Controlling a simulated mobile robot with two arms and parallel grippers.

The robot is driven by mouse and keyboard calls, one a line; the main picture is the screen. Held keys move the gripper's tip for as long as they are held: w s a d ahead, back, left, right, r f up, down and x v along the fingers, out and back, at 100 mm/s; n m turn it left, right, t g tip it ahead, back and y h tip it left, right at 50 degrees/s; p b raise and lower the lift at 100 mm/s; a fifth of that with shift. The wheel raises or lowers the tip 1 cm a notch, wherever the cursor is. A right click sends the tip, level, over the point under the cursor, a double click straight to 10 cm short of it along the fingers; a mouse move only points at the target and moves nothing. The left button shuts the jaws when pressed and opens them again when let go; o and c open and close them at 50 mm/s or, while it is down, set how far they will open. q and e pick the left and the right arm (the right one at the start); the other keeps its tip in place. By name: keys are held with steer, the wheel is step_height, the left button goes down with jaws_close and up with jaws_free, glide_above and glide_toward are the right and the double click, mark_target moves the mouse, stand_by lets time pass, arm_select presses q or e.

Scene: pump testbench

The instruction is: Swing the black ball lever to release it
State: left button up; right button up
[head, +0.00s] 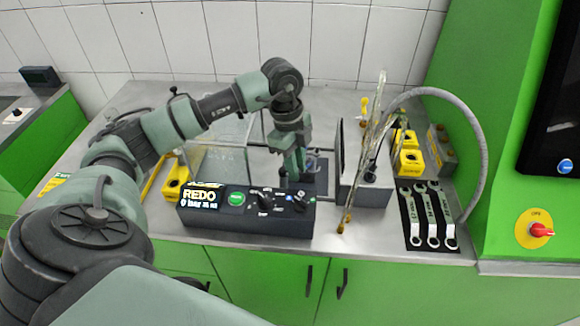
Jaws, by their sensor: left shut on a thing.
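My left gripper (292,172) points down just behind the black control box (245,222), beside the clear-walled test rig (228,165). Its fingers are shut on the black ball lever, which they and the box's rear edge mostly hide, so its angle cannot be told. My right gripper is not in view.
A grey block (362,192) with thin upright rods stands right of the rig. Yellow parts (409,161), a thick grey hose (462,118) and wrenches on a black mat (428,242) lie farther right. A yellow block (175,183) is left of the control box.

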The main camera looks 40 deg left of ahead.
mark_target(282, 172)
arm_select(q)
steer(key=shift+s+a, duration=0.1)
steer(key=shift+s, duration=0.45)
steer(key=shift+s+a, duration=0.1)
steer(key=shift+s, duration=0.05)
steer(key=shift+s+a, duration=0.25)
steer(key=shift+s, duration=0.25)
steer(key=shift+s+a, duration=0.55)
steer(key=o, duration=1.5)
